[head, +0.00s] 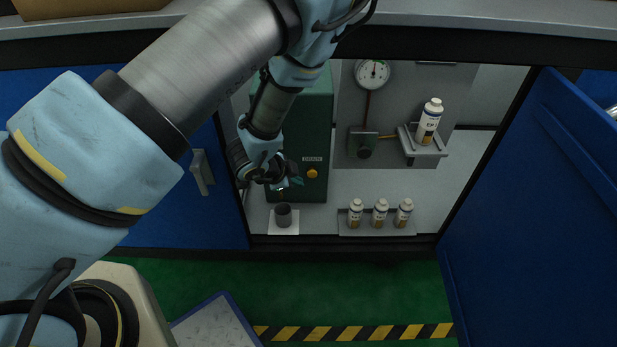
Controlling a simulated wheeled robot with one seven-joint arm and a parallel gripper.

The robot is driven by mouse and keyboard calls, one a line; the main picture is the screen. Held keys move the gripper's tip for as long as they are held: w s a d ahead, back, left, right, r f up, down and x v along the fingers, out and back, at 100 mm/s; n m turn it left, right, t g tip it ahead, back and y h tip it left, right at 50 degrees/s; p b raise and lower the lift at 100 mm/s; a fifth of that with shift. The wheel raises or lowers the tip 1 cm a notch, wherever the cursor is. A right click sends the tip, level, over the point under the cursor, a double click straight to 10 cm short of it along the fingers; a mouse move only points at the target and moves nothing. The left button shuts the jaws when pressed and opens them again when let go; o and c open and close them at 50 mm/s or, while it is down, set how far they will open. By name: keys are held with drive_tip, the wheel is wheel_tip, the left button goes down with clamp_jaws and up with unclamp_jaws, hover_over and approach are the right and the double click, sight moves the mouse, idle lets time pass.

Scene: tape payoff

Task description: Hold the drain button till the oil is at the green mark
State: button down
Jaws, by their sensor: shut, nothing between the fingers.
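The drain button (312,174) is a small orange-yellow knob low on the front of the green unit (316,120), below a small label plate that seems to read DRAIN. My gripper (297,181) is shut and empty, just left of the button. I cannot tell whether it touches the button. A dark grey cup (283,215) stands on a white pad (283,230) below the unit. My arm covers the unit's upper left front. I can make out neither an oil level nor the green mark on the unit.
The unit stands in an open blue cabinet. A round gauge (373,73) hangs on the back panel. A white bottle (430,120) stands on a bracket (425,146). Three small bottles (380,212) stand in a tray at the front. An open door (540,200) is at right.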

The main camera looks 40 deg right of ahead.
sight(312, 174)
drive_tip(key=w+d+f+b, duration=0.2)
drive_tip(key=w+d+f, duration=0.2)
drive_tip(key=d+f, duration=0.2)
drive_tip(key=shift+d+f, duration=0.4)
drive_tip(key=shift+d, duration=0.35)
drive_tip(key=shift+w, duration=0.1)
